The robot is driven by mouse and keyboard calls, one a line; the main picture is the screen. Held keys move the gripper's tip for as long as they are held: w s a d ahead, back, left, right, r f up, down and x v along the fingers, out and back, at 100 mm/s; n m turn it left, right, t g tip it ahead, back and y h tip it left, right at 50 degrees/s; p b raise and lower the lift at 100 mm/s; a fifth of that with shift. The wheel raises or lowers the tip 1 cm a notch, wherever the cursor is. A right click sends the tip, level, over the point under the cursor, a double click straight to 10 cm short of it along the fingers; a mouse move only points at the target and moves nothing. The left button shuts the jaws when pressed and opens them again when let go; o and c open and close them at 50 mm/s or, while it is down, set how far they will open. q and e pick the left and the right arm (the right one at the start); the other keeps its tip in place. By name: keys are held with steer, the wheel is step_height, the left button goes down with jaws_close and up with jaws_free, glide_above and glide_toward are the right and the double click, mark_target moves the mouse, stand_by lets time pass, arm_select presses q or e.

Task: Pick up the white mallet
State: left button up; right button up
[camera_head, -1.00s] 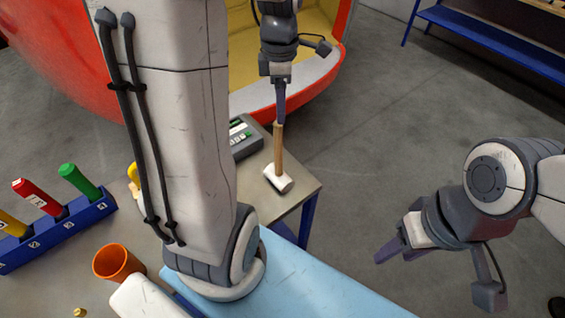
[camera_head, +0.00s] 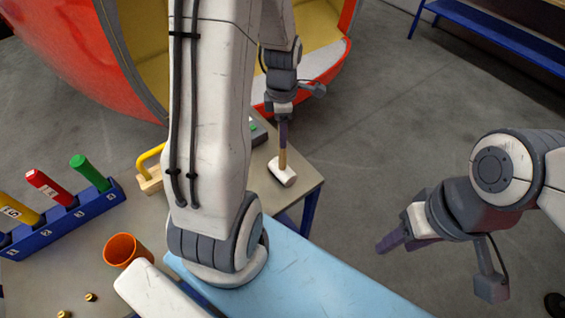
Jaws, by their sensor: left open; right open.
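The white mallet (camera_head: 283,172) has a white head and a wooden handle. Its head is low, at the right corner of the grey table (camera_head: 309,186), and its handle points up. My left gripper (camera_head: 283,141) is above it, with its fingers at the top of the handle. The fingers overlap the handle in this view, and I cannot see the gap between them. My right gripper (camera_head: 389,243) is open and empty, out over the floor on the right, apart from the table.
A blue rack (camera_head: 62,222) with yellow, red and green handles stands at the left. An orange cup (camera_head: 124,250) is near the front. A grey case (camera_head: 258,131) is partly hidden behind my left arm. The red nosecone (camera_head: 75,45) stands behind the table.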

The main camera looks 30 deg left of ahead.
arm_select(q)
jaws_close()
steer(key=shift+r, duration=0.15)
